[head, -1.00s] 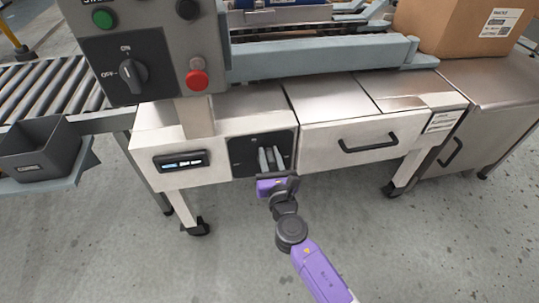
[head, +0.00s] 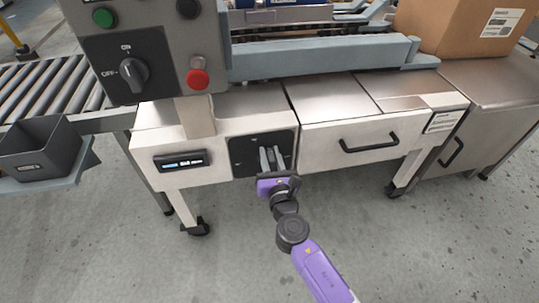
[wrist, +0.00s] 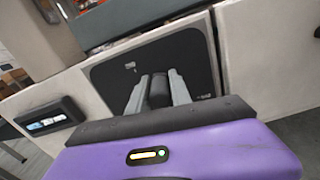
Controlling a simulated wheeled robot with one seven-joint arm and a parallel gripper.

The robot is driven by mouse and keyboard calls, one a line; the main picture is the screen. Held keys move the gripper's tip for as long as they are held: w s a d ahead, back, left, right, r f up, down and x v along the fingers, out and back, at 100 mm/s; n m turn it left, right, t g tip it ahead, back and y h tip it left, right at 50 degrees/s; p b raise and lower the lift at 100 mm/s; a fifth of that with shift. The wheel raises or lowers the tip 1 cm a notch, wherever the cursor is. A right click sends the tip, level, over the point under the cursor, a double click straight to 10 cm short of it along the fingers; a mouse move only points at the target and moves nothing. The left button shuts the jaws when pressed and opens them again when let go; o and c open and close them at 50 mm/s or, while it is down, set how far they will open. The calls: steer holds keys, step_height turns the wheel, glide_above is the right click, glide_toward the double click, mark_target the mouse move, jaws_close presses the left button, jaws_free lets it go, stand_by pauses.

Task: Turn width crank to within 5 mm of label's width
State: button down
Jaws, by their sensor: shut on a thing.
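The black crank plate (head: 245,155) is on the front of the pale machine cabinet, and it also shows in the wrist view (wrist: 110,75). My gripper (head: 272,158) reaches up to this plate. In the wrist view its two grey fingers (wrist: 158,90) are shut on a dark cylindrical crank handle (wrist: 158,92) between them. The rest of the crank is hidden behind the fingers. A small display (head: 181,161) sits left of the plate, also in the wrist view (wrist: 48,121); its digits are too small to read. The label's width marking is not legible.
A control post with a rotary switch (head: 133,75) and a red button (head: 198,79) stands above left. A drawer handle (head: 369,143) is to the right. A dark bin (head: 42,150) is at far left. The floor in front is clear.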

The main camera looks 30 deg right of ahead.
steer(key=shift+s+d+f, duration=0.15)
steer(key=shift+d+f, duration=0.15)
steer(key=shift+d, duration=0.05)
step_height(320, 180, down, 6)
steer(key=d+m+b, duration=0.2)
steer(key=m+b, duration=0.9)
steer(key=m, duration=0.5)
steer(key=shift+s+d, duration=0.2)
steer(key=shift+s, duration=0.2)
steer(key=shift+r+m+b, duration=0.1)
steer(key=shift+m+b, duration=0.2)
steer(key=shift+a, duration=0.1)
steer(key=c, duration=1.2)
jaws_free()
steer(key=shift+c, duration=0.2)
steer(key=shift+r, duration=0.15)
